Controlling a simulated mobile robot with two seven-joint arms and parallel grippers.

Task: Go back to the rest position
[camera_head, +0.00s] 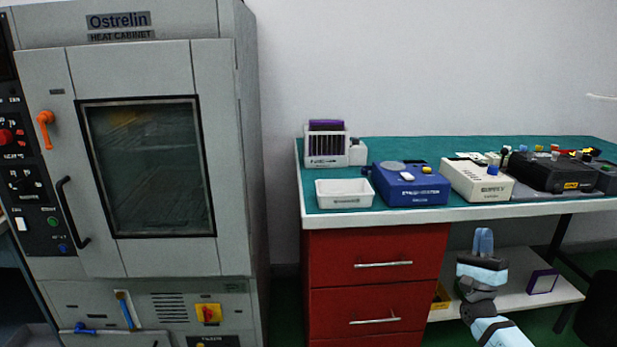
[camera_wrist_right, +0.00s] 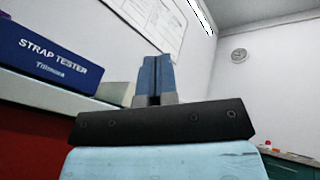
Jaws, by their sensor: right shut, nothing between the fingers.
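My right gripper (camera_head: 483,241) is in front of the bench, below the level of its top, with its blue fingers pointing up. The fingers are together and hold nothing. In the right wrist view the shut fingers (camera_wrist_right: 154,80) stand upright in front of the wall. My left gripper is in neither view.
The grey heat cabinet (camera_head: 165,258) stands at left, its door shut. The bench (camera_head: 450,214) holds a white tray (camera_head: 344,202), a rack (camera_head: 325,160), a blue tester (camera_head: 408,190) and other devices. Red drawers (camera_head: 372,247) are shut. A lower shelf (camera_head: 545,297) lies behind my right arm.

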